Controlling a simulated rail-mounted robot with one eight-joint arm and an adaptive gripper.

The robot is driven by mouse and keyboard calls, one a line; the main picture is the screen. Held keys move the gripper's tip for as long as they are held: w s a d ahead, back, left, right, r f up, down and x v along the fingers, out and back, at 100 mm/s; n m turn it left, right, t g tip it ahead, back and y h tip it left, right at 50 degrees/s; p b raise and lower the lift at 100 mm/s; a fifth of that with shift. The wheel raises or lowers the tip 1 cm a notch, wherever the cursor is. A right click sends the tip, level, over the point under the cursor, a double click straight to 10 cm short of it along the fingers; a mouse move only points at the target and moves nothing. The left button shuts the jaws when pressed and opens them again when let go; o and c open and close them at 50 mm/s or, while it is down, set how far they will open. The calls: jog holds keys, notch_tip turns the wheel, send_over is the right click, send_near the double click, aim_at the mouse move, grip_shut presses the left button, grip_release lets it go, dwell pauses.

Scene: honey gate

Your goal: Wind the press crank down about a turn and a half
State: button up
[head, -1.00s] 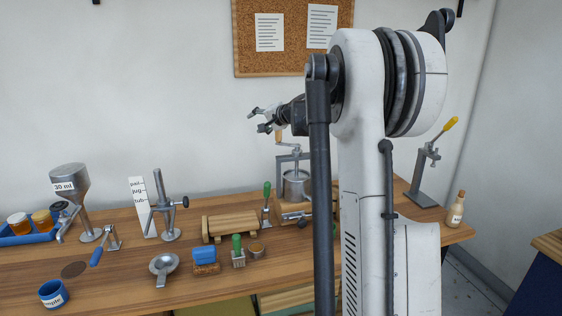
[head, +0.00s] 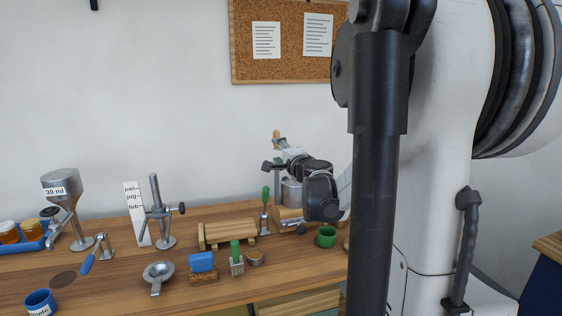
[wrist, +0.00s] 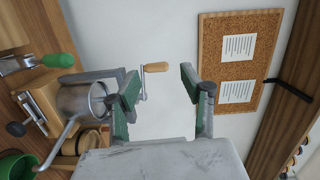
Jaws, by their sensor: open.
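The press is a metal pot (wrist: 74,101) on a wooden base, with a crank whose light wooden handle (wrist: 156,67) shows in the wrist view. In the head view the press pot (head: 291,192) stands at the back of the bench, partly hidden by my arm, with the handle (head: 276,134) above it. My gripper (wrist: 160,88) is open, its green-padded fingers to either side of the handle as seen in the wrist view. The handle appears beyond the fingertips, not touched. In the head view my gripper (head: 276,156) is just beside the crank.
A green cup (head: 326,237) stands in front of the press. A green-handled tool (head: 265,205) is at its left, with a wooden cradle (head: 228,232) further left. A corkboard (head: 285,70) hangs on the wall. The air left of my gripper is clear.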

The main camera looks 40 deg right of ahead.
jog(key=shift+s+a+f+m+h, duration=0.1)
jog(key=shift+s+f+m+h, duration=0.2)
jog(key=shift+s, duration=0.25)
jog(key=shift+s+a+f+m+h, duration=0.1)
jog(key=shift+s+f+m+h, duration=0.15)
jog(key=shift+s, duration=0.3)
jog(key=shift+c, duration=0.3)
